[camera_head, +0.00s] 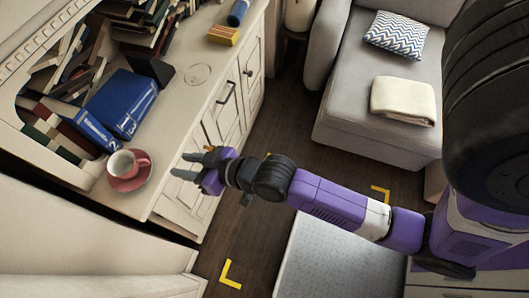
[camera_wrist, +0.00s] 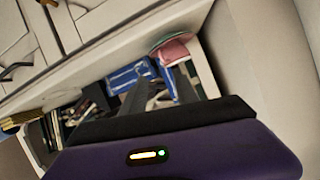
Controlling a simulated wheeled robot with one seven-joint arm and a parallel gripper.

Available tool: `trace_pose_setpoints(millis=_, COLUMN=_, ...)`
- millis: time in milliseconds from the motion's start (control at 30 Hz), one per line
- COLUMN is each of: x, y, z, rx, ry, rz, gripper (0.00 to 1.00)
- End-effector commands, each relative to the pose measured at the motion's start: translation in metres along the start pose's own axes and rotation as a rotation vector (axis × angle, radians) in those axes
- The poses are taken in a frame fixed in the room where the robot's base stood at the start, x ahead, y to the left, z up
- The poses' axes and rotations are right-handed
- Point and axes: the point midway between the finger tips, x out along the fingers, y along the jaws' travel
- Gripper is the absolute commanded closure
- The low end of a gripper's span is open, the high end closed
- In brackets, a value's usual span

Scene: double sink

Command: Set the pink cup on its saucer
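The pink cup (camera_head: 123,163), pale inside, stands upright on its red-pink saucer (camera_head: 126,184) near the front corner of the cream cabinet top. In the wrist view the cup (camera_wrist: 173,50) shows beyond the fingertips, with part of the saucer's rim beside it. My gripper (camera_head: 183,165) is to the right of the cup and saucer, past the cabinet's front edge in the head view, and apart from them. Its two fingers are spread with nothing between them. The wrist view also shows the parted fingers (camera_wrist: 159,90).
Blue binders (camera_head: 122,103) and leaning books (camera_head: 60,85) stand behind the cup on the cabinet top (camera_head: 178,115). A yellow sponge-like block (camera_head: 223,35) lies farther along it. A grey sofa (camera_head: 375,110) stands across the dark floor.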

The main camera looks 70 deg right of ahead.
Motion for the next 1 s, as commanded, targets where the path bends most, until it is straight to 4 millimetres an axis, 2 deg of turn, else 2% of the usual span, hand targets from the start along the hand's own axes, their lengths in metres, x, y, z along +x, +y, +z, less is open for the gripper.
trace_pose_setpoints(millis=33, x=-0.024, y=0.002, z=0.013, rx=-0.017, ry=-0.001, rz=0.01, gripper=0.64)
trace_pose_setpoints(millis=233, x=-0.106, y=0.0, z=0.031, rx=-0.082, ry=0.039, rz=0.031, gripper=0.64)
trace_pose_setpoints(millis=400, x=-0.175, y=-0.007, z=0.028, rx=-0.138, ry=0.071, rz=0.033, gripper=0.64)
trace_pose_setpoints(millis=533, x=-0.219, y=-0.015, z=0.018, rx=-0.173, ry=0.094, rz=0.027, gripper=0.64)
trace_pose_setpoints(millis=600, x=-0.236, y=-0.019, z=0.012, rx=-0.188, ry=0.105, rz=0.023, gripper=0.64)
trace_pose_setpoints(millis=733, x=-0.256, y=-0.024, z=0.004, rx=-0.205, ry=0.118, rz=0.017, gripper=0.64)
trace_pose_setpoints(millis=1000, x=-0.262, y=-0.026, z=0.0, rx=-0.212, ry=0.125, rz=0.014, gripper=0.64)
